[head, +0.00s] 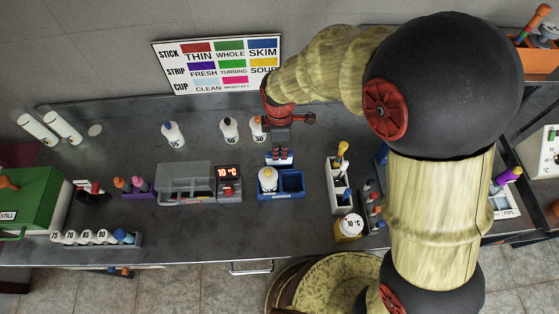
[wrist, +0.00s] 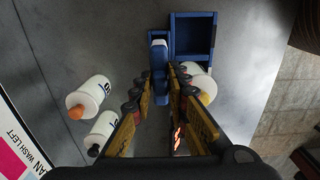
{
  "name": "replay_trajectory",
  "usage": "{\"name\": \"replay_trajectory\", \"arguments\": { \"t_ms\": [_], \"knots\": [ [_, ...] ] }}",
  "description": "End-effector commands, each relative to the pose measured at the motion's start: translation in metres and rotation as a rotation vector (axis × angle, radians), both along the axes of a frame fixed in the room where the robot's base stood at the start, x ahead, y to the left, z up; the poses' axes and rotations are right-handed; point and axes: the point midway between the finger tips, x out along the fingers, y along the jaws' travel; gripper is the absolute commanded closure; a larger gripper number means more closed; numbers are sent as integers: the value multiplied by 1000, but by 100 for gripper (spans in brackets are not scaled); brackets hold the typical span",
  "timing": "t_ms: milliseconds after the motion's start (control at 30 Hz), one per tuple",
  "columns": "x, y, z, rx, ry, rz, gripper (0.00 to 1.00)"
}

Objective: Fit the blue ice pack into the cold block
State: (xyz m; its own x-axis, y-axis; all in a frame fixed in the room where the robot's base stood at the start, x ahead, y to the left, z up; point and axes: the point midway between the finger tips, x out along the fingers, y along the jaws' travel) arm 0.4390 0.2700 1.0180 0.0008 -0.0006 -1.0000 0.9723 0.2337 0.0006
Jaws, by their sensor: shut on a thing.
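The cold block (head: 284,196) is a blue tray on the bench in the head view. A white bottle with a yellow cap (head: 268,179) stands in its left compartment; the right compartment looks empty. The block (wrist: 193,17) also shows at the top of the wrist view. My gripper (head: 280,151) points down just behind the block, and its fingers (wrist: 157,88) are shut on the blue ice pack (wrist: 158,62).
White bottles (head: 229,130) stand behind the block, including an orange-capped one (wrist: 86,98) near my fingers. Bare bench lies in front.

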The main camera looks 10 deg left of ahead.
Motion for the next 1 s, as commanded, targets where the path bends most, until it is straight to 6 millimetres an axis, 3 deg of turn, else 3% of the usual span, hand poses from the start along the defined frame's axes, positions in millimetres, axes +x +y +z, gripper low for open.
{"name": "replay_trajectory", "arguments": {
  "t_ms": [500,867,900,1000],
  "knots": [
    [0,0,-55,0,1,0,100],
    [0,0,-58,1,-2,0,100],
    [0,0,-58,0,-1,0,83],
    [0,0,-58,0,-1,0,78]
  ]
}}
